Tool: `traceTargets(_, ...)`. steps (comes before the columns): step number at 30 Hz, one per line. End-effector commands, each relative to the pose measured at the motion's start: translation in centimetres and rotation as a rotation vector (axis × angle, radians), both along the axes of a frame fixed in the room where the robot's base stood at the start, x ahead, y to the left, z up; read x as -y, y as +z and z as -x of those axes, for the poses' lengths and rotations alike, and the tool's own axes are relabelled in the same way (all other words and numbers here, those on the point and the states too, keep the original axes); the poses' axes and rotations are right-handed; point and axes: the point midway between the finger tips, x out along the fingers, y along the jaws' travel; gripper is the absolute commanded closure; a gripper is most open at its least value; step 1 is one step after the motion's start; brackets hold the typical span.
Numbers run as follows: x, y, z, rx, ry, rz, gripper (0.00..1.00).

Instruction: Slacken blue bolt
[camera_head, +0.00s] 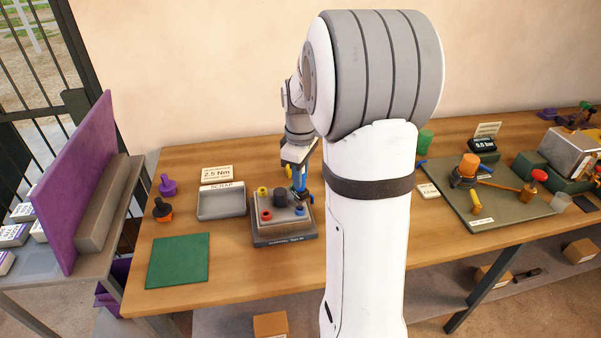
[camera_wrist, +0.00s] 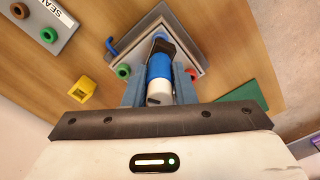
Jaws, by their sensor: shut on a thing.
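My gripper (camera_head: 297,172) is shut on a blue hand tool (camera_head: 299,182) with a white end and a black part. The tool (camera_wrist: 159,68) fills the space between the fingers in the wrist view. It stands over the right part of a grey fixture (camera_head: 285,240). The blue bolt (camera_head: 300,211) shows at the fixture's right front, close to the tool. I cannot tell whether the tool's tip touches a bolt. A red bolt (camera_head: 267,215), a yellow bolt (camera_head: 262,191) and a dark central knob (camera_head: 281,198) also show. A green one (camera_wrist: 123,71) shows in the wrist view.
A grey scrap tray (camera_head: 222,202) and a torque sign (camera_head: 217,173) stand left of the fixture, near a green mat (camera_head: 179,260). A yellow block (camera_wrist: 82,89) and a blue bent piece (camera_wrist: 112,46) lie near the fixture. My arm hides the table's middle.

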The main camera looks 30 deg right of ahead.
Motion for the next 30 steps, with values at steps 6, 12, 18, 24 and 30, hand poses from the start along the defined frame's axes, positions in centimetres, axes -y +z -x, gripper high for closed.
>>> traceTargets(6,0.01,-0.64,-0.01,0.000,0.000,0.000,1.00)
traceTargets(12,0.01,-0.98,-0.02,0.001,0.000,0.000,0.74)
traceTargets(18,0.01,-0.94,-0.01,0.000,0.000,0.000,0.58)
traceTargets(24,0.01,-0.95,-0.01,0.000,0.000,0.000,0.51)
traceTargets(30,0.02,-0.46,-0.04,0.001,0.000,0.000,0.51)
